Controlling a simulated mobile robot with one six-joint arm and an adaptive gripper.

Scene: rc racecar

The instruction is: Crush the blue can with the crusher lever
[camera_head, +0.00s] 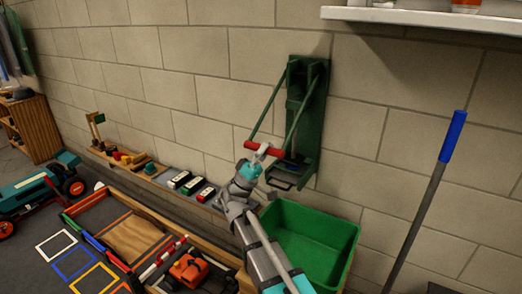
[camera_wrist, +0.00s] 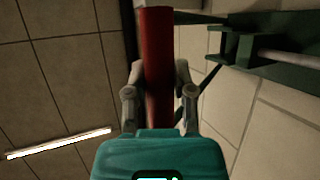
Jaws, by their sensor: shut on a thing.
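The green can crusher (camera_head: 309,112) is fixed to the block wall, with two green lever arms running down from its top. They meet a red handle bar (camera_head: 276,151) that sits low, in front of the crusher's lower part. My gripper (camera_head: 259,157) is shut on this bar. In the wrist view the bar (camera_wrist: 158,50) stands between the two fingers of my gripper (camera_wrist: 160,95).
An open green bin (camera_head: 335,235) stands below the crusher. A pole with a blue grip (camera_head: 453,136) leans at the right. A white shelf (camera_head: 420,17) juts out at upper right. A wooden-edged toy track and a teal toy vehicle (camera_head: 30,190) lie at the left.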

